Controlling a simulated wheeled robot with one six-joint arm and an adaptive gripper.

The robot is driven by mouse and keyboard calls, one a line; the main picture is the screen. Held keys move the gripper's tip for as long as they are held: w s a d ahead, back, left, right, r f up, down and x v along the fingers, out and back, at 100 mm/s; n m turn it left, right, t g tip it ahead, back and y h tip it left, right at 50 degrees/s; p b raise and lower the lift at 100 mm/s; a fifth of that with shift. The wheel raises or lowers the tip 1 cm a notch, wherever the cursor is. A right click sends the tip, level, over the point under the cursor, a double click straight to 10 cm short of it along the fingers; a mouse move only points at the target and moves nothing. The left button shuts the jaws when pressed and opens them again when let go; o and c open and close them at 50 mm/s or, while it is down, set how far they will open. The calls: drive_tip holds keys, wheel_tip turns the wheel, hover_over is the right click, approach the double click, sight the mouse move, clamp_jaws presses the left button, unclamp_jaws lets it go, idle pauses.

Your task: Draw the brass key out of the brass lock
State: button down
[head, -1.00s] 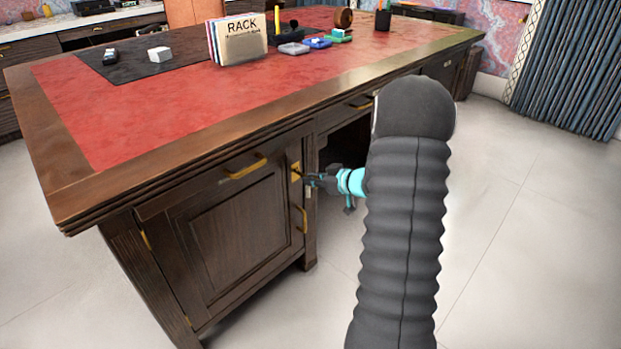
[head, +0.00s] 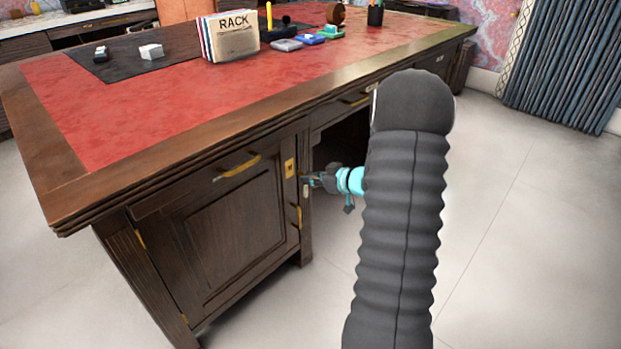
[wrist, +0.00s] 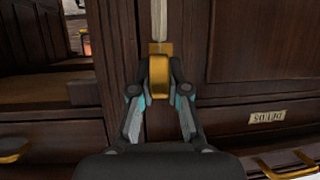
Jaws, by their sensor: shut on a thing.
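The brass lock (head: 290,168) is a small plate with a dark keyhole at the upper right of the desk's cabinet front. My gripper (head: 307,180) is just right of the lock, in front of the desk. In the wrist view my gripper (wrist: 160,80) is shut on the brass key (wrist: 160,75), whose rounded gold head shows between the fingertips. A gold patch just above the key, probably the lock plate, lies behind it. The lock plate shows uncovered in the head view. The key's far end is hidden, so I cannot tell whether its tip is clear of the lock.
The dark wooden desk (head: 110,132) has a red leather top with a file rack (head: 230,38) and small items. A brass drawer handle (head: 238,166) sticks out left of the lock. An open recess is behind my gripper. The floor at right is clear.

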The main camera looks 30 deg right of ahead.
drive_tip(key=shift+s+d+f, duration=0.1)
drive_tip(key=shift+s+d, duration=0.35)
drive_tip(key=shift+s, duration=0.4)
drive_tip(key=shift+s+d+f, duration=0.1)
drive_tip(key=shift+s+d, duration=0.3)
drive_tip(key=shift+s, duration=0.5)
drive_tip(key=shift+s+d+f, duration=0.1)
drive_tip(key=shift+s+d, duration=0.35)
drive_tip(key=shift+s, duration=0.4)
drive_tip(key=shift+a, duration=0.1)
